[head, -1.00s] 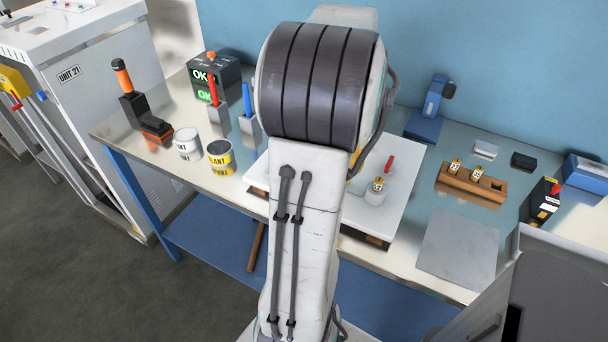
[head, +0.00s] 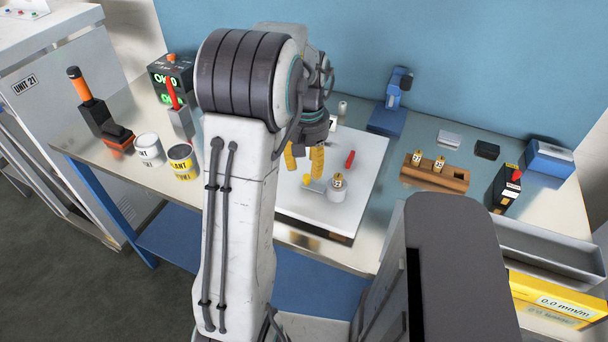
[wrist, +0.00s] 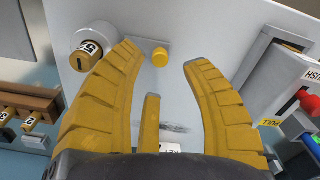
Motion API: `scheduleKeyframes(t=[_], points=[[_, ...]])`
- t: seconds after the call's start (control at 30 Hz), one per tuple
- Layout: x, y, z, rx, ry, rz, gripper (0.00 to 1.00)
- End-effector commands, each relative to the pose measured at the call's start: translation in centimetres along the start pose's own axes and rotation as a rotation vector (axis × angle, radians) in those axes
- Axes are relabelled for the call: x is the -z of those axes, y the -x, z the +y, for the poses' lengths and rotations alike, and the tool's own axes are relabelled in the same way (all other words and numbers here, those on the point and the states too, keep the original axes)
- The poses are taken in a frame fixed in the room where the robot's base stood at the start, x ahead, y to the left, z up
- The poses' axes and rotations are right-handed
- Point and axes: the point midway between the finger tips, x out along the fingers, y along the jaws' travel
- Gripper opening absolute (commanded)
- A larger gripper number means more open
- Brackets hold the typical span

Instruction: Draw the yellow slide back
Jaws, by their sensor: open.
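A round yellow knob (wrist: 160,57) sits on a small grey bar in the wrist view; it seems to be the yellow slide. The bar adjoins a pale round holder with a yellow-capped vial labelled 27 (wrist: 88,56); the holder (head: 336,194) also shows in the head view on the white board. My gripper (head: 304,172) is open above the board, just beside the holder. In the wrist view the knob shows between the spread yellow fingertips of my gripper (wrist: 162,56), and nothing is held. Whether they are at its height I cannot tell. In the head view the fingers seem to hide the knob.
A red handle (head: 350,159) stands on the white board (head: 370,165). A wooden rack (head: 437,176) with vials is to the right. Cans (head: 181,162) and a box reading OK (head: 165,85) are to the left. A grey block (wrist: 262,60) stands right in the wrist view.

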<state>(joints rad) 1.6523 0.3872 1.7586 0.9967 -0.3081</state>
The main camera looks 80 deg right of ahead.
Motion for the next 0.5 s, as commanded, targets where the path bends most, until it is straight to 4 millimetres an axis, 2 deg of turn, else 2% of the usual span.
scheduleKeyframes(t=[0.2, 0.5], points=[[0.0, -2.6, -0.1, 0.001, 0.001, -0.002, 0.43], [0.0, -4.3, -0.1, 0.000, 0.001, 0.000, 0.43]])
